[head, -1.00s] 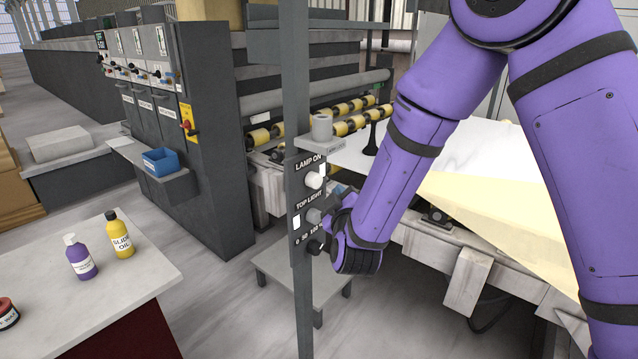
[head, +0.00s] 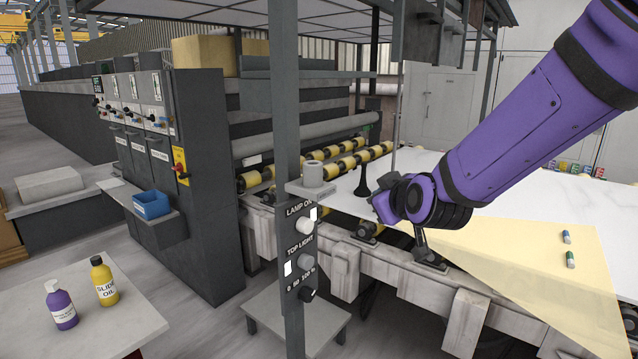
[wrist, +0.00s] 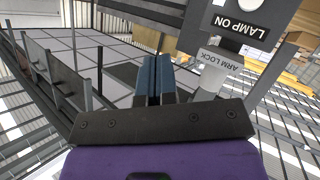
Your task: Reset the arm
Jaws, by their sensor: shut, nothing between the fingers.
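My gripper (head: 386,206) hangs at the end of my purple arm, right of the grey post and above the near edge of the slab bed. In the wrist view its two dark fingers (wrist: 160,82) are together and empty. The control panel (head: 302,250) on the post has a LAMP ON knob, a TOP LIGHT knob and a black dial below. A grey cylinder (head: 312,173) stands on a small bracket above the panel. In the wrist view, an ARM LOCK label (wrist: 213,60) lies right of the fingers, apart from them.
The white slab (head: 500,180) lies right, with a translucent yellow sheet shape (head: 520,270) over its near side. A black stand (head: 363,180) is close behind my gripper. Yellow-black rollers (head: 325,152) lie behind. A side table (head: 110,320) at left holds purple and yellow bottles.

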